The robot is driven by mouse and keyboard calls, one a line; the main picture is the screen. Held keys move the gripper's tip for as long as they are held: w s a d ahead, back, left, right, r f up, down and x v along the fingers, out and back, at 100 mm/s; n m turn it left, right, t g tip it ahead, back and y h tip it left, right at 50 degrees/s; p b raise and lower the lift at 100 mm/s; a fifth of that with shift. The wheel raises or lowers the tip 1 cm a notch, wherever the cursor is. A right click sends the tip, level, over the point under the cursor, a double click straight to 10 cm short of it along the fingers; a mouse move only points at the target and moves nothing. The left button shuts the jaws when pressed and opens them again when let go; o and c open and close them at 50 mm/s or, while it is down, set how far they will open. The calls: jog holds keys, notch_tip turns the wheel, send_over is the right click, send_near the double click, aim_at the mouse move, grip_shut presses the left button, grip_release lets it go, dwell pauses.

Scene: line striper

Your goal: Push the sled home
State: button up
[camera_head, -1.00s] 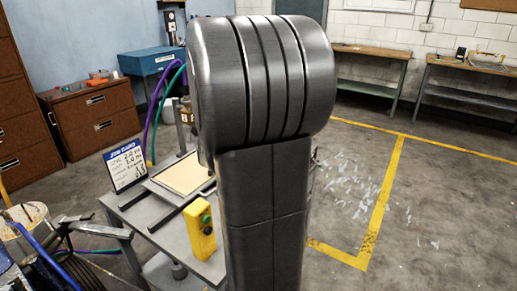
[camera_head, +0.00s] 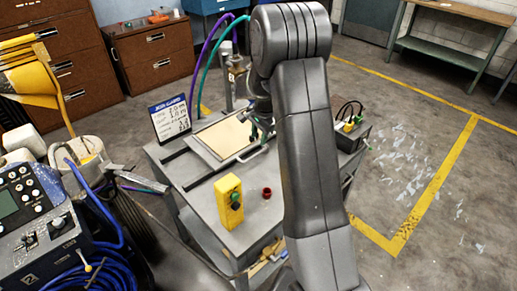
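The sled appears to be the flat tray with a tan panel (camera_head: 222,138), lying on the grey metal cart (camera_head: 205,200). A thin bar handle shows at its right front side. Dark rails run beside the tray. My gripper (camera_head: 258,130) is small and dark, above the right edge of the tray, partly hidden behind my arm. I cannot tell whether it touches the handle, or whether its fingers are open or shut.
A control box (camera_head: 352,127) sits right of my arm. Striping equipment (camera_head: 40,215) fills the left; floor is clear at right.

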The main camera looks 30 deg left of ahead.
aim_at(256, 154)
jog(key=f, duration=0.2)
jog(key=a+f+p, duration=0.1)
jog(key=f, duration=0.5)
jog(key=shift+w+a+f, duration=0.25)
jog(key=shift+c, duration=0.2)
grip_shut()
